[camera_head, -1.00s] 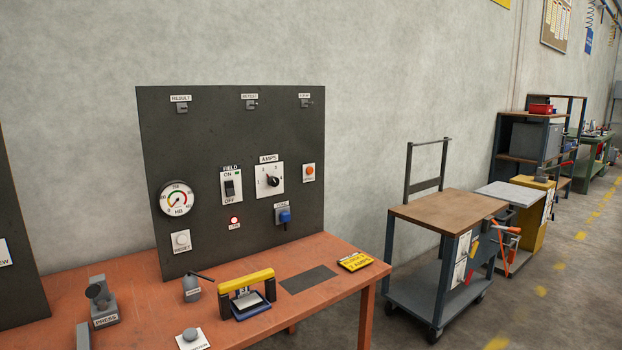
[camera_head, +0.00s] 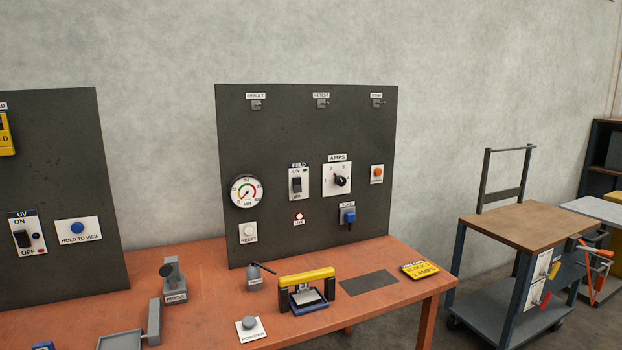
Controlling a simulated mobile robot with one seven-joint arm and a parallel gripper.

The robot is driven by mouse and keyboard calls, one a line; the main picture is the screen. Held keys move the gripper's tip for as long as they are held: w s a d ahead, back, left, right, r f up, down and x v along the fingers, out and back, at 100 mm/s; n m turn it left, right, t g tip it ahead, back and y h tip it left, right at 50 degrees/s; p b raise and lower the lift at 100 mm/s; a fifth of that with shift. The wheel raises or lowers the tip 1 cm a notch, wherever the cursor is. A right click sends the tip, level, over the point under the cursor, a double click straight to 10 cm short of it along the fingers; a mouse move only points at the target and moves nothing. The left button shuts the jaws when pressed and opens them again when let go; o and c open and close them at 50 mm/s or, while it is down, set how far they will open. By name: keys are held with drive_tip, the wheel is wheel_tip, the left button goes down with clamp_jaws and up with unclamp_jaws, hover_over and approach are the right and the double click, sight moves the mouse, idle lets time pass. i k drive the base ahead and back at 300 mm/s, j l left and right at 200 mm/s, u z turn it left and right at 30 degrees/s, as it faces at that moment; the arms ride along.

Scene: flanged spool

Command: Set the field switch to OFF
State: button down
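The field switch (camera_head: 297,184) is a black rocker on a white plate on the dark upright panel (camera_head: 270,130). ON is printed above the rocker and OFF below it. The rocker is too small to tell which way it is set. A red lamp (camera_head: 299,217) below the switch looks lit. My gripper is not in view.
Near the switch are a round gauge (camera_head: 246,191), the AMPS knob (camera_head: 341,181), an orange button (camera_head: 377,172) and a blue-knobbed control (camera_head: 349,217). A yellow-topped yoke (camera_head: 306,278) stands on the orange bench (camera_head: 205,262). Another panel (camera_head: 65,145) with a UV switch (camera_head: 24,238) is at left.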

sight(297, 181)
drive_tip(key=i+l, duration=0.15)
drive_tip(key=i, duration=0.25)
drive_tip(key=i+l+u, duration=0.15)
drive_tip(key=i, duration=0.25)
drive_tip(key=i+l, duration=0.15)
drive_tip(key=i, duration=0.25)
